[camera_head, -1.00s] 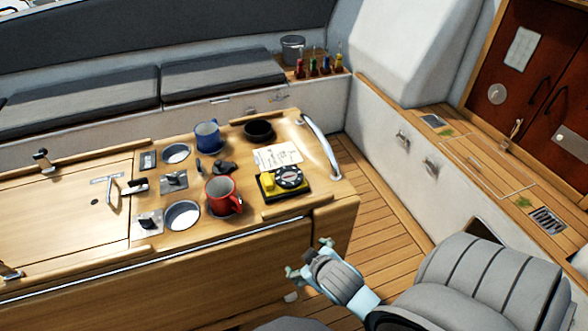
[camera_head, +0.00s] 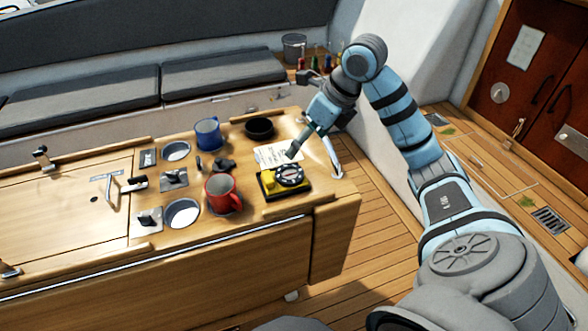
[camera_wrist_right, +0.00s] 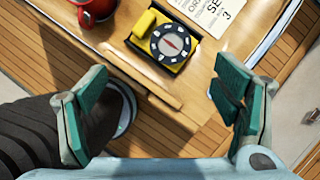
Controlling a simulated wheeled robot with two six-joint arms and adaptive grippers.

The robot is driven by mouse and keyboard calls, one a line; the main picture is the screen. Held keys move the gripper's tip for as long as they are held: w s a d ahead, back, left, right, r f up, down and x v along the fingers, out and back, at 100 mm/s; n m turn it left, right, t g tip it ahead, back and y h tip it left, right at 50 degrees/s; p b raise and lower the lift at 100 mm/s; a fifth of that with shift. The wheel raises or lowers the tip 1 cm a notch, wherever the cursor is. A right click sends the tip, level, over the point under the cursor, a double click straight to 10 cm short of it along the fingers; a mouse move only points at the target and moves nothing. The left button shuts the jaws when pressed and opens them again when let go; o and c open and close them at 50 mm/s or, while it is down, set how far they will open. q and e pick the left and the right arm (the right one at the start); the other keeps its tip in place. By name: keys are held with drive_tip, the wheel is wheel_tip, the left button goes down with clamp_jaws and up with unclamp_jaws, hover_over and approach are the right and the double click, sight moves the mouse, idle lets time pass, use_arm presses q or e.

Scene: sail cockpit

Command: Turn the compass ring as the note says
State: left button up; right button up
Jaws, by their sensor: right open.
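The compass (camera_head: 285,180) is a yellow block with a round dial and a black ring with pale marks, on the table's right end. In the right wrist view the compass ring (camera_wrist_right: 153,42) surrounds a pale face with a red needle. The white note (camera_head: 270,156) lies behind the compass, partly hidden by my gripper; the wrist view shows part of its large print, including a "3". My right gripper (camera_head: 295,149) is open and empty, above the note and just behind the compass, touching neither as far as I can tell. My left gripper is not in view.
A red mug (camera_head: 221,194) stands left of the compass, with a blue mug (camera_head: 207,133) and black bowl (camera_head: 258,129) farther back. A metal rail (camera_head: 333,158) curves at the table's right end. Wooden floor lies to the right.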

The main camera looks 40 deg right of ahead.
sight(292, 174)
drive_tip(key=shift+h, duration=0.3)
drive_tip(key=x, duration=0.4)
drive_tip(key=d+x, duration=0.1)
drive_tip(key=x, duration=0.4)
drive_tip(key=s+x, duration=0.1)
drive_tip(key=x, duration=0.3)
drive_tip(key=shift+w+d+f+b, duration=0.2)
drive_tip(key=shift+f+b, duration=0.1)
drive_tip(key=shift+f, duration=0.35)
drive_tip(key=shift+c, duration=0.6)
drive_tip(key=c, duration=1)
